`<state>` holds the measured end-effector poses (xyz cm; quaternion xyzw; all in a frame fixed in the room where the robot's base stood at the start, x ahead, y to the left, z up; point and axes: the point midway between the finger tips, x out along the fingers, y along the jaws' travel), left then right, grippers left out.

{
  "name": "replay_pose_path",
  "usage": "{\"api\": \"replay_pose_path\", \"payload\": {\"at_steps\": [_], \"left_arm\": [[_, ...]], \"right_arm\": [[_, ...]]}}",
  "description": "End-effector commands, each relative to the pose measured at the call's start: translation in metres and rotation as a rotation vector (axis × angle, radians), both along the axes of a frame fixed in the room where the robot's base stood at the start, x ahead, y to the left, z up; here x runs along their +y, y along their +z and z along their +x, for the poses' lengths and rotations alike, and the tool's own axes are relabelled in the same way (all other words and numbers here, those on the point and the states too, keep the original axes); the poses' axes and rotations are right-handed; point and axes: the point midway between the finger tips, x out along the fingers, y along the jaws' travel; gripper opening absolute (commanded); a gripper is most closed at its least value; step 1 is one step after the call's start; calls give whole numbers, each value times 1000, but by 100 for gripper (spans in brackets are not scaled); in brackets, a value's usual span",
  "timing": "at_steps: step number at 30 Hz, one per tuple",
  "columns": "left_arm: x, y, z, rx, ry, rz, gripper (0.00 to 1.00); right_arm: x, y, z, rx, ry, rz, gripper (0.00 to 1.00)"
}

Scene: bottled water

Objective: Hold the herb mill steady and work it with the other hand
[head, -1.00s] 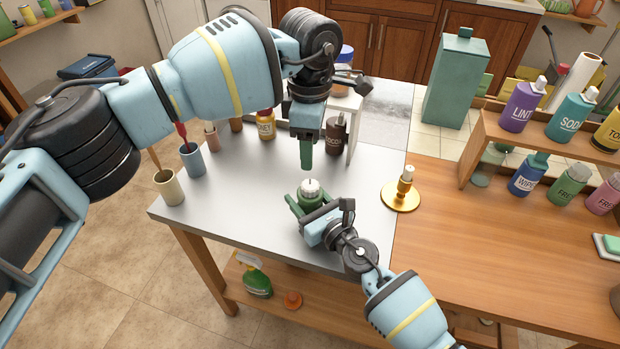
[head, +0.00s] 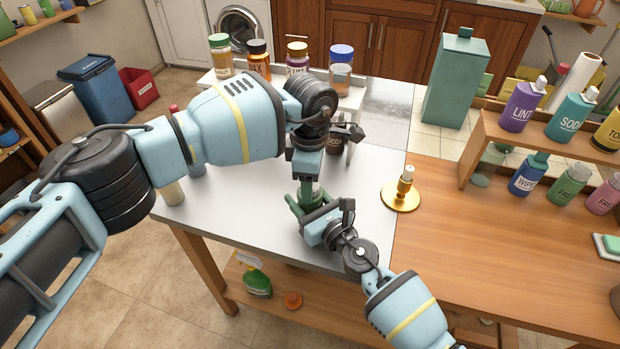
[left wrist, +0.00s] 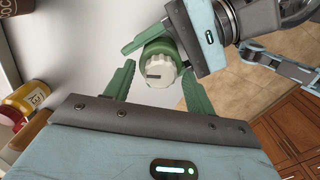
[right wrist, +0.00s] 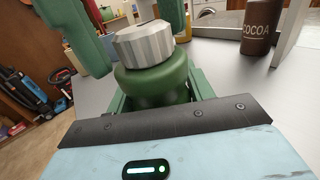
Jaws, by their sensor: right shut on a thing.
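The herb mill has a green body (right wrist: 152,85) and a ridged pale grey knob (right wrist: 145,42) on top. It stands upright on the white-grey tabletop (head: 245,222). My right gripper (right wrist: 160,97) is shut on the green body from the near side. My left gripper (left wrist: 157,76) has come down from above. Its green fingers are apart, one on either side of the knob, with gaps showing in the left wrist view. In the head view my left gripper and arm hide most of the mill.
A brown cocoa jar (right wrist: 262,25) stands behind the mill near a white riser (head: 350,100) with several jars. Cups at the left are partly hidden by my left arm. The front of the tabletop is clear.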

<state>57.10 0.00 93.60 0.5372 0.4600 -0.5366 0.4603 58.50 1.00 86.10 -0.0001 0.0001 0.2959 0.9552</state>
Motion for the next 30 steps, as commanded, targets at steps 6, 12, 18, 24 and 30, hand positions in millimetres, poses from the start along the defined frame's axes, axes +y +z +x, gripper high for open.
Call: {"api": "replay_pose_path", "payload": {"at_steps": [6,12,18,24,30], "left_arm": [[0,0,0,0,0,0,26],[0,0,0,0,1,0,11],[0,0,0,0,32,0,11],[0,0,0,0,131,-1,11],[0,0,0,0,297,-1,11]], "right_arm": [[0,1,0,-1,0,1,32],[0,1,0,-1,0,1,32],[0,1,0,-1,1,1,32],[0,1,0,-1,1,1,32],[1,1,0,-1,1,0,32]]}}
